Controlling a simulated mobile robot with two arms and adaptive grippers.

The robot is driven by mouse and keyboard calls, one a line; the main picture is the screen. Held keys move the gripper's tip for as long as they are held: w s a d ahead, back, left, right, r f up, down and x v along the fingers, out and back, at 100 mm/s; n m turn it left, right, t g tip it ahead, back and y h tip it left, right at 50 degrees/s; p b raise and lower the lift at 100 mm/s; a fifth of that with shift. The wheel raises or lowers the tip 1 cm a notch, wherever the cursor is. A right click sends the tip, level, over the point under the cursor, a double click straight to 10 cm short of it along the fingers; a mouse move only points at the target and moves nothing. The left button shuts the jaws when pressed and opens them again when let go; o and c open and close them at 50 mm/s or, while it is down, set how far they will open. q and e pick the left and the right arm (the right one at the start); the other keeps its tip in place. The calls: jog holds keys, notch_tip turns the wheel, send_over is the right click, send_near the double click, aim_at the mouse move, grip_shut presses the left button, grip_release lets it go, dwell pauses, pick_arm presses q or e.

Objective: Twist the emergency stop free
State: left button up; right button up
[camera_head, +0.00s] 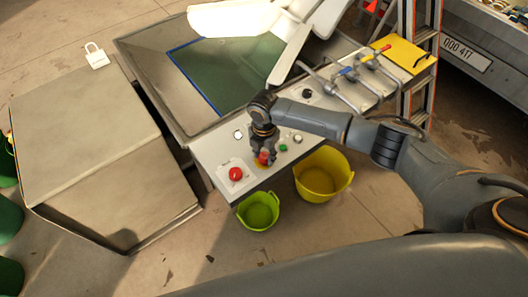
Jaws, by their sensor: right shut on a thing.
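The emergency stop, a red knob (263,158) with some yellow around its base, is on the pale control panel (215,152). My right gripper (262,152) reaches down from above and is shut on this knob, hiding much of it. The knob's exact turn cannot be made out. A second red round button (235,174) on a white plate sits to the left of the gripper, apart from it. My left gripper is not in view.
Small buttons, including a green one (283,148), lie close right of the gripper. Lever handles (335,90) stand farther back. A green bucket (259,211) and a yellow bucket (323,174) stand below the panel's front edge. A large metal box (90,140) is left.

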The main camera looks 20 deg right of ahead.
aim_at(264, 155)
jog(key=shift+w+r, duration=0.1)
dwell(0.4)
jog(key=o, duration=1.2)
notch_tip(264, 155, up, 12)
jog(key=shift+f, duration=0.1)
